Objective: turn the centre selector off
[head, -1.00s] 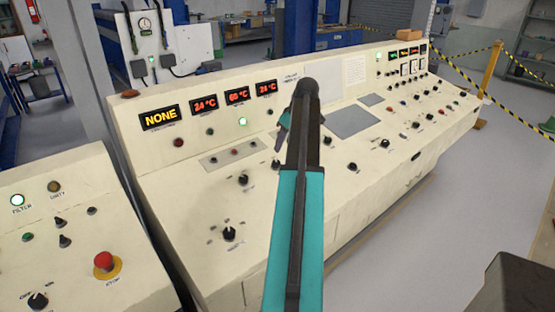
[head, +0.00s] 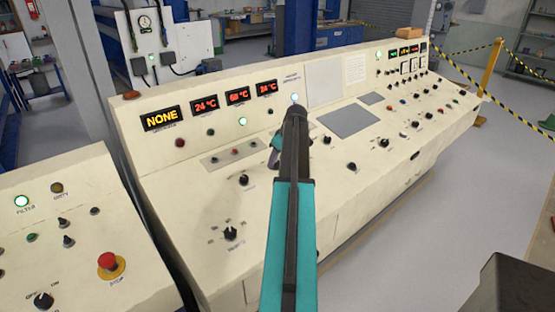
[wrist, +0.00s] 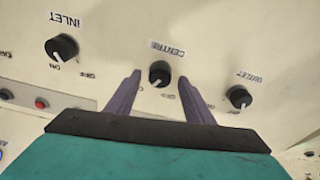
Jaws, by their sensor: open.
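The centre selector (wrist: 159,73), a black round knob under a CENTRE label, shows in the wrist view on a cream panel. A pale mark shows at its lower edge; I cannot surely read which position it points to. My gripper (wrist: 159,78) is open, with one purple-grey finger on each side of the knob. Gaps show between fingers and knob; the depth is unclear. In the head view my gripper (head: 276,152) is mostly hidden by my arm, and I cannot make out the centre selector there.
The inlet knob (wrist: 61,47) is left of the centre selector, the outlet knob (wrist: 239,97) right of it. A red button (wrist: 41,102) lies lower left. In the head view, a red stop button (head: 108,262) is on the left console, and other knobs surround my arm.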

